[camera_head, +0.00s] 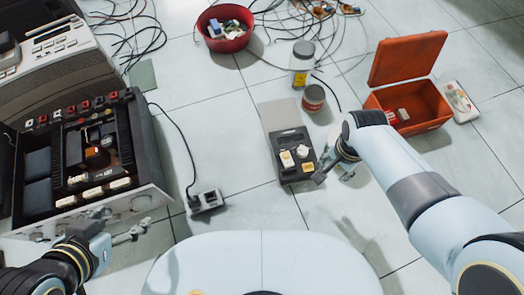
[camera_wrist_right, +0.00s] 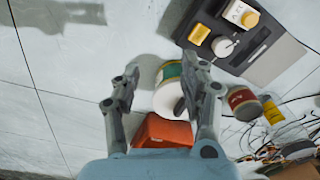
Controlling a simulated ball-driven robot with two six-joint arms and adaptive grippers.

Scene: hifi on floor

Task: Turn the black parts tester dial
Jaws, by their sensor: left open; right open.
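The black parts tester (camera_head: 281,138) lies on the tiled floor near the middle of the head view, its grey lid (camera_head: 279,113) folded back. Its pale round dial (camera_head: 303,152) sits beside a yellow and white part. In the right wrist view the tester (camera_wrist_right: 265,35) is at upper right, its dial (camera_wrist_right: 223,46) unobstructed. My right gripper (camera_head: 333,172) is just right of the tester; in the wrist view its open fingers (camera_wrist_right: 160,88) are apart from the dial. My left gripper (camera_head: 122,228) is open and empty at lower left, far from the tester.
A white and green roll (camera_wrist_right: 168,96) shows between and beyond my right fingers. A brown-red jar (camera_head: 314,98), a grey-lidded jar (camera_head: 302,64) and an open orange box (camera_head: 424,104) stand behind. Opened hi-fi gear (camera_head: 152,160) fills the left. A power strip (camera_head: 206,202) lies left of the tester.

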